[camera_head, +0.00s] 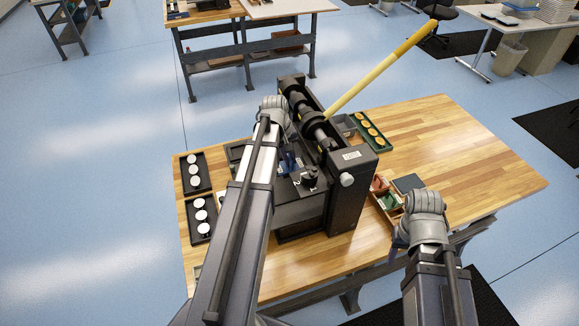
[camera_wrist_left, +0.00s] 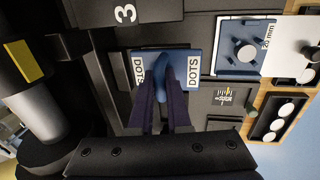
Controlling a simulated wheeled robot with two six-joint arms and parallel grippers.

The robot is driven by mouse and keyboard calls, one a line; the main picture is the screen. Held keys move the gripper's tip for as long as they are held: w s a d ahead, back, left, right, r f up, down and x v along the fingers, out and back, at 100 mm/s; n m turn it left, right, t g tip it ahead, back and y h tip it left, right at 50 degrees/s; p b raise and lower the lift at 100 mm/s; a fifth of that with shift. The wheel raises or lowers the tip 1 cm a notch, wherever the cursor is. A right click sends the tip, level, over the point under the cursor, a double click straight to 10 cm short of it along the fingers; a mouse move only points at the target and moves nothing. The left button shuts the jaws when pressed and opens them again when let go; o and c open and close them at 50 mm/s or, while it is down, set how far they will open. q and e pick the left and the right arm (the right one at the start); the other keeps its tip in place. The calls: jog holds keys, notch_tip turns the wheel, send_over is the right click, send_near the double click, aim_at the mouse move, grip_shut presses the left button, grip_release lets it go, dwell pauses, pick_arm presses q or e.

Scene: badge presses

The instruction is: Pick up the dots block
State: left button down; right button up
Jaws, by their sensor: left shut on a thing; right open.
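The dots block (camera_wrist_left: 194,68) is a blue block with a white DOTS label at each side of a raised blue grip. My left gripper (camera_wrist_left: 164,80) is shut on that grip, one dark finger on each side. In the left wrist view the block is over the dark press parts; I cannot tell whether it touches what is under it. In the head view my left gripper is at the black press (camera_head: 348,190), with its fingers partly hidden by the arm. My right gripper (camera_head: 399,240) is open at the table's front edge, its fingers mostly hidden.
Black trays (camera_head: 184,160) with white discs are at the left. A green tray (camera_head: 359,131) with yellow discs is behind the press. The wooden table (camera_head: 470,160) is clear on the right. A yellow lever (camera_head: 380,70) rises from the press.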

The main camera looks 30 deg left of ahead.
aim_at(289, 157)
pick_arm(q)
jog(key=shift+r, duration=0.1)
dwell(0.5)
notch_tip(289, 157, up, 10)
jog(key=p, duration=1)
